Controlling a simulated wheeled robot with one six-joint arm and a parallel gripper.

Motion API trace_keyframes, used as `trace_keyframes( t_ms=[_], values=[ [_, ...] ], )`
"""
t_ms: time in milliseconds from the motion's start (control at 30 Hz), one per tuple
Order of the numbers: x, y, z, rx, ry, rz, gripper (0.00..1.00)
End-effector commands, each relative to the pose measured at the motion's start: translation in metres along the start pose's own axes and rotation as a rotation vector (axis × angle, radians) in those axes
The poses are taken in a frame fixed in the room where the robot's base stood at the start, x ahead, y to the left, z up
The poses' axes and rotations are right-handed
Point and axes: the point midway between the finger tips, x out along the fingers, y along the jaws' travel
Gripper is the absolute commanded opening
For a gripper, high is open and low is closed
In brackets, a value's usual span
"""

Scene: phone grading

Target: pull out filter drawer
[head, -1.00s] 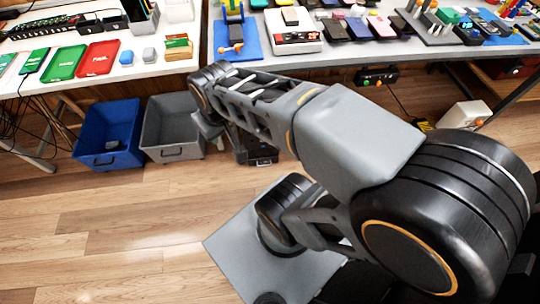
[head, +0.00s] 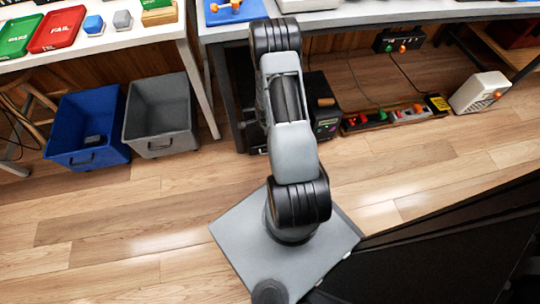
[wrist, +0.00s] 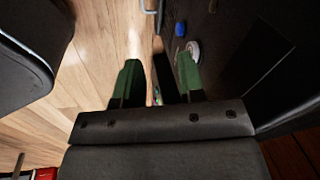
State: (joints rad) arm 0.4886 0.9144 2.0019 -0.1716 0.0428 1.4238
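A black boxy unit (head: 324,112) stands on the floor under the table, partly hidden behind my arm. It has a small coloured label on its front. In the wrist view a dark panel (wrist: 235,70) fills the right side, with a blue knob (wrist: 180,29), a pale round knob (wrist: 193,49) and a metal handle (wrist: 149,6) at the top edge. I cannot tell which part is the filter drawer. My gripper (wrist: 159,78) is open, its green fingers apart with nothing visibly held between them. The right finger is close to the panel. My arm hides the gripper in the head view.
A blue bin (head: 88,128) and a grey bin (head: 160,115) stand left on the floor. A power strip (head: 395,116) with plugs and a white box (head: 481,92) are right. The table leg (head: 205,80) is near my arm. The front floor is clear.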

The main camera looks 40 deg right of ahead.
Motion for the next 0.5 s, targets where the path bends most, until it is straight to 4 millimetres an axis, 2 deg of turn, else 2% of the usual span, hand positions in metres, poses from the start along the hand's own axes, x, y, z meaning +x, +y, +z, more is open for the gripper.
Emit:
trace_keyframes(
  t_ms=[33,133,300,500],
  values=[
    [0.024,0.010,-0.002,0.052,-0.004,0.007,0.36],
    [0.053,0.022,-0.005,0.140,-0.010,0.006,0.36],
    [0.083,0.036,-0.007,0.235,-0.017,0.003,0.36],
    [0.113,0.040,-0.007,0.264,-0.018,0.002,0.36]
  ],
)
